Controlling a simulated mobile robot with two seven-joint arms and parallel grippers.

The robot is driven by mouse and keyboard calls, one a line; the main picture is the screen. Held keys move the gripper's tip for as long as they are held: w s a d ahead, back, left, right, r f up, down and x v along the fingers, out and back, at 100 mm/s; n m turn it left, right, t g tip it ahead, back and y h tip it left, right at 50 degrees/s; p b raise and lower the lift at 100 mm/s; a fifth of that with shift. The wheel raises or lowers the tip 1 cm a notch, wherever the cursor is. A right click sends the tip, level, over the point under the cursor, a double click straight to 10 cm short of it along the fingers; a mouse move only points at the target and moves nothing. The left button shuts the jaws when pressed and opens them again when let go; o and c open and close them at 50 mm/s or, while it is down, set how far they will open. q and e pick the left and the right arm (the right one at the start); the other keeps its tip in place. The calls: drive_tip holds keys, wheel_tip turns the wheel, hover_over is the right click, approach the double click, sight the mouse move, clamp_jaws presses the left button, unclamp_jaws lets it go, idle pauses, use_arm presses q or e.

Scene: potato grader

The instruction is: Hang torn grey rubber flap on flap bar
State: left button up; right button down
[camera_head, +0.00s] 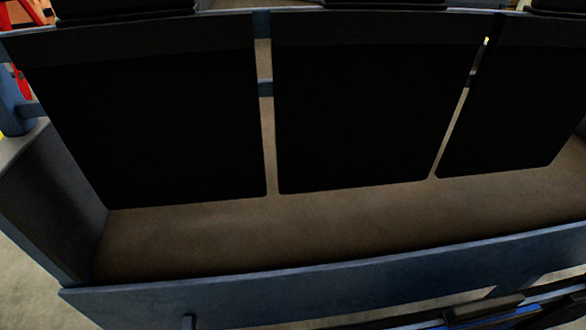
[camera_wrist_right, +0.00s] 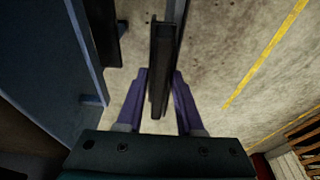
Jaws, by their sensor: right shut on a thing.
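In the head view three broad black flaps hang side by side: a left one (camera_head: 150,120), a middle one (camera_head: 355,110) and a right one (camera_head: 515,100). I cannot make out a tear in any of them. A blue-grey bar (camera_head: 262,24) shows in the gap at their tops. In the right wrist view my right gripper (camera_wrist_right: 160,95) has its purple fingers shut on a dark narrow piece (camera_wrist_right: 160,60), seen nearly edge-on. I cannot tell from this view whether it is the torn grey flap. My left gripper is not in view.
A brown surface (camera_head: 300,225) lies below the flaps, between a left side wall (camera_head: 50,195) and a blue front rail (camera_head: 330,285). In the right wrist view a blue panel (camera_wrist_right: 45,65) stands close on the left. Concrete floor (camera_wrist_right: 230,60) with a yellow line (camera_wrist_right: 262,62) is on the right.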

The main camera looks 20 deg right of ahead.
drive_tip(key=w+d+b, duration=0.1)
drive_tip(key=w+b, duration=0.1)
drive_tip(key=w, duration=0.1)
drive_tip(key=w+d+b, duration=0.1)
drive_tip(key=w+b, duration=0.2)
drive_tip(key=w, duration=0.1)
drive_tip(key=w+d+b, duration=0.1)
drive_tip(key=w+b, duration=0.2)
drive_tip(key=w, duration=0.1)
drive_tip(key=shift+d+f, duration=0.1)
drive_tip(key=shift+f, duration=0.25)
drive_tip(key=shift+d+b+x, duration=0.15)
drive_tip(key=shift+b+x, duration=0.2)
drive_tip(key=shift+x, duration=0.4)
drive_tip(key=shift+d+b+x, duration=0.2)
drive_tip(key=shift+b+x, duration=0.1)
drive_tip(key=shift+x, duration=0.45)
drive_tip(key=shift+f, duration=0.1)
drive_tip(key=shift+c, duration=2.3)
unclamp_jaws()
